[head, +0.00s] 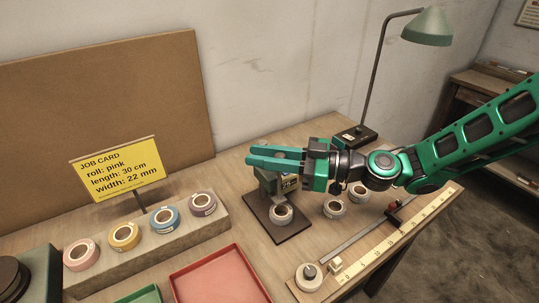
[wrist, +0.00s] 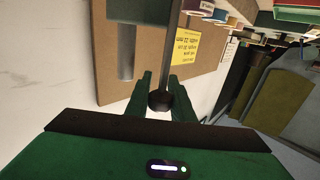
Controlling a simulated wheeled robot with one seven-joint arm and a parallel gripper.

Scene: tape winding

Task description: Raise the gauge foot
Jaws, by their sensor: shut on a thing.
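The gauge (head: 268,182) is a green upright body with a small display, standing on a dark base plate (head: 262,222). A white roll of tape (head: 283,216) sits on that plate, low in front of the body. My gripper (head: 252,156) reaches in from the right, level, with its fingers over the top of the gauge. In the wrist view, my gripper (wrist: 161,92) is shut on a dark round knob (wrist: 160,101). The gauge foot cannot be made out clearly. My gripper covers the gauge's top in the head view, so the foot's height cannot be told.
Two more white rolls (head: 334,208) stand right of the gauge. A rack (head: 180,240) holds pink, yellow, blue and mauve rolls, with the yellow job card (head: 117,170) behind. A red tray (head: 218,276) lies in front. A ruler (head: 396,235) and lamp (head: 428,27) are at right.

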